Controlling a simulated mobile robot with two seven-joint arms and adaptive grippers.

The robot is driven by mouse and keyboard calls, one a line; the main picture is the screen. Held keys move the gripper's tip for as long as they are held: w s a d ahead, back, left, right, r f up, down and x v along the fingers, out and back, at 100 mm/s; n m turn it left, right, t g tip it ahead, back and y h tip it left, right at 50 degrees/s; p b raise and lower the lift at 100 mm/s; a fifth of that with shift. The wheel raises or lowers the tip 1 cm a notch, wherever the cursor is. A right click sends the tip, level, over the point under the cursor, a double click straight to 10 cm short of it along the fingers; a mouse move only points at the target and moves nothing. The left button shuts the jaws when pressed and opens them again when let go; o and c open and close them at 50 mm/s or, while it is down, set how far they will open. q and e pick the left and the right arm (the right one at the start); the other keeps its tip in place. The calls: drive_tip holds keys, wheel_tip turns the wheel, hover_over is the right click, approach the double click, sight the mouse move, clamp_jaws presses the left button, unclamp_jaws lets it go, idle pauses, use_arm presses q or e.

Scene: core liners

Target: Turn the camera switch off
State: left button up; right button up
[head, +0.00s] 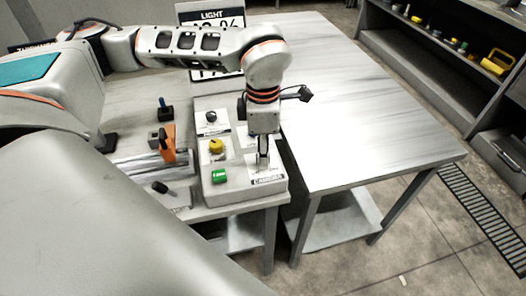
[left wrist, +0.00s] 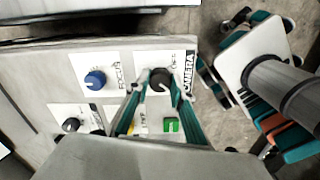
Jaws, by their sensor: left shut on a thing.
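The control panel (head: 240,190) is a pale box on the table, with a CAMERA label (head: 268,180) at its front right corner. My left gripper (head: 263,158) points straight down at that corner. In the left wrist view, the dark camera switch knob (left wrist: 159,79) stands beside the CAMERA label (left wrist: 190,72), with OFF printed next to it. The teal fingers of my left gripper (left wrist: 157,92) are shut on this knob, one on each side. Which way the knob points cannot be told. In the head view the gripper hides the knob. My right gripper is not in view.
The panel also carries a yellow knob (head: 216,146), a green button (head: 220,176), a black knob (head: 211,117) and a blue FOCUS knob (left wrist: 95,80). An orange-handled item (head: 168,143) stands to the left. The table at right (head: 365,140) is bare.

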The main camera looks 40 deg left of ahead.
use_arm(q)
drive_tip(key=n, duration=0.4)
drive_tip(key=shift+p, duration=0.4)
drive_tip(key=n, duration=0.4)
drive_tip(key=shift+n, duration=0.3)
drive_tip(key=n, duration=0.4)
drive_tip(key=shift+n+p, duration=0.3)
drive_tip(key=shift+p, duration=0.05)
drive_tip(key=shift+n, duration=2.2)
drive_tip(key=o, duration=1.1)
